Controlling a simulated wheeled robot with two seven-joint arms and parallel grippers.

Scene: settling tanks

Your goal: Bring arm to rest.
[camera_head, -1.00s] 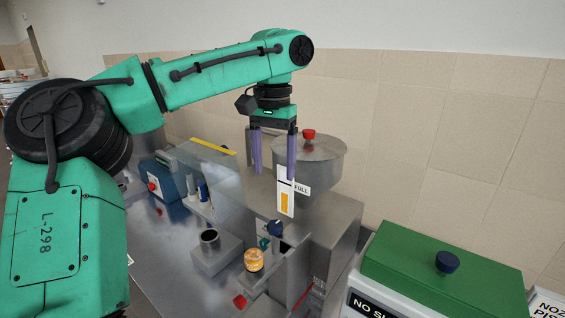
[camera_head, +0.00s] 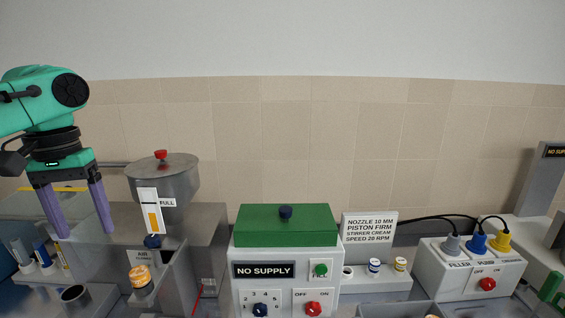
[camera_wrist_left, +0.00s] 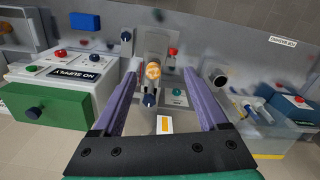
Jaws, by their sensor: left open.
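My left arm is green and comes in from the left in the head view. Its left gripper (camera_head: 84,234) points down with two purple fingers spread apart and nothing between them. It hangs to the left of the steel hopper (camera_head: 178,185), which has a red knob on its lid and a level gauge marked FULL. In the left wrist view the open fingers (camera_wrist_left: 160,76) frame an orange-topped jar (camera_wrist_left: 153,71) on the machine below, apart from them. My right gripper is not in view.
A grey NO SUPPLY box (camera_head: 285,255) with a green lid stands right of the hopper machine. A nozzle sign (camera_head: 369,226), small jars and a plug box (camera_head: 468,268) with cables stand further right. The tiled wall is behind. Clear space lies above the bench.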

